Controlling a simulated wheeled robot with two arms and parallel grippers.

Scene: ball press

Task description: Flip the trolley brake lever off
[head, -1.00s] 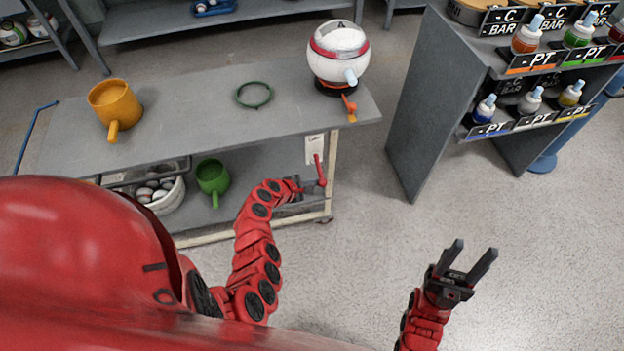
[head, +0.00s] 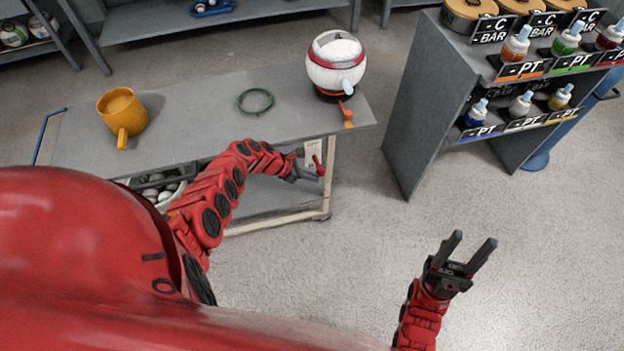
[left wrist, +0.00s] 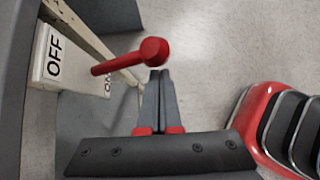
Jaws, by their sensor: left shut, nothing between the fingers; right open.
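The grey trolley (head: 200,95) stands in front of me. Its red brake lever (head: 317,163) is at the right end, on a white plate (head: 312,150). In the left wrist view the lever (left wrist: 153,51) is a red rod with a round knob, sticking out from the plate (left wrist: 45,65). OFF reads at the plate's upper part, and a partly hidden label shows lower down. My left gripper (head: 308,174) is shut and empty; in the wrist view its fingertips (left wrist: 160,75) are just below the knob, contact unclear. My right gripper (head: 470,256) is open over the floor, away from the trolley.
On the trolley top are a yellow mug (head: 122,112), a green ring (head: 255,101) and a white-and-red round device (head: 336,62) with an orange lever (head: 346,114). A grey rack of bottles (head: 425,110) stands right. Floor between is clear.

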